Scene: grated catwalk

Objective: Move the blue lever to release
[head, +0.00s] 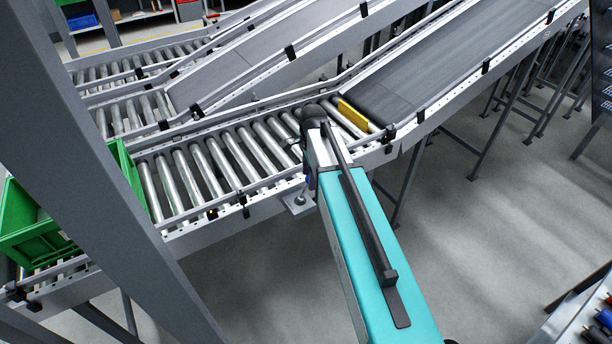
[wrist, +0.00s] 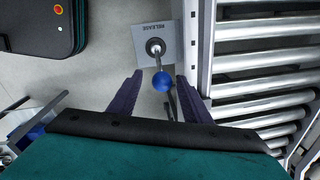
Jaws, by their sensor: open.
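The blue lever has a round blue knob (wrist: 163,82) on a thin metal rod, rising from a round pivot on a grey plate (wrist: 157,43) marked RELEASE in the wrist view. The knob is on the gripper side of the pivot. My gripper (wrist: 159,78) is open, with one dark finger on each side of the knob and visible gaps between. I cannot tell whether the knob is at fingertip depth.
The roller conveyor (head: 215,165) runs close beside the plate; its rail and rollers (wrist: 265,75) lie right of my fingers. A yellow piece (head: 353,114) stands at the belt's lower end. A green crate (head: 30,240) is at left behind a grey post (head: 115,180).

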